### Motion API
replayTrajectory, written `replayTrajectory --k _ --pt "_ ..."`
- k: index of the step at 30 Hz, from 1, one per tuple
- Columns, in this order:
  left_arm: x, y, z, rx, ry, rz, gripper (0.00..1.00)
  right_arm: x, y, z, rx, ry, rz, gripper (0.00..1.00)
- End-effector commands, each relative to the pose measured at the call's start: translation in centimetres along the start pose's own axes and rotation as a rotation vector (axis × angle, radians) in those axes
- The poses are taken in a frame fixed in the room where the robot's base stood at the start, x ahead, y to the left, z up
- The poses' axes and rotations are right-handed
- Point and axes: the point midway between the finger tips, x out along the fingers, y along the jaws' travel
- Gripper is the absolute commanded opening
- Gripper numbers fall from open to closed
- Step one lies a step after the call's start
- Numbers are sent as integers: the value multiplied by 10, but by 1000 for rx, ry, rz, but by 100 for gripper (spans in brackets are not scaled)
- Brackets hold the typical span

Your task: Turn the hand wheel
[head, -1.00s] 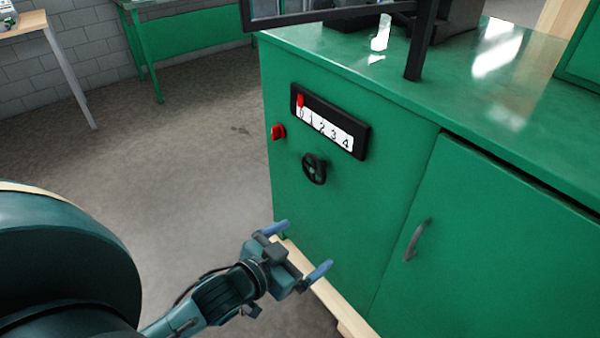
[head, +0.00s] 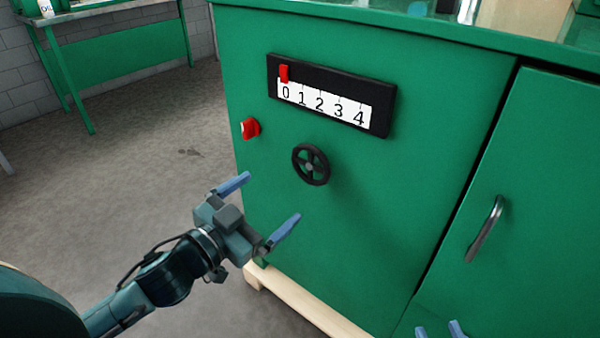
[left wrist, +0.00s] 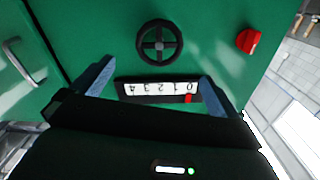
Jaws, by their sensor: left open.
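The black hand wheel (head: 311,165) with a spoked hub sits on the green cabinet front, below a scale plate (head: 330,105) marked 0 to 4. A red pointer (head: 284,73) stands at 0. My left gripper (head: 272,196) is open and empty, below and left of the wheel in the head view, apart from it. In the left wrist view the wheel (left wrist: 160,43) is in front of the open fingers, and the scale (left wrist: 160,90) appears upside down between them. Two blue fingertips of my right gripper (head: 439,330) show apart at the bottom edge; the rest is out of frame.
A red knob (head: 250,128) protrudes left of the wheel. A cabinet door with a metal handle (head: 484,229) is to the right. A wooden base beam (head: 310,305) runs under the cabinet. The floor to the left is clear.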

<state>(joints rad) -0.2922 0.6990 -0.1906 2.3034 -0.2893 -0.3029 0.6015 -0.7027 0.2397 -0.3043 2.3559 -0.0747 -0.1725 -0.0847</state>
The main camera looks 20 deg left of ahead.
Motion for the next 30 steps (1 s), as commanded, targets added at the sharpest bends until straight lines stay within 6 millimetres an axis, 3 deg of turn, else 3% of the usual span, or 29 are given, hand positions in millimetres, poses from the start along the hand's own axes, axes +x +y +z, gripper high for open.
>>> replayTrajectory --k 8,24,30 --pt "21 -1 -2 2 6 0 100 0 0 0 -5 12 0 36" --pt "105 0 -1 2 3 -1 100 1 -2 0 -23 67 -1 36" --pt "126 0 0 0 2 0 100 1 -3 -2 -30 90 -1 36"
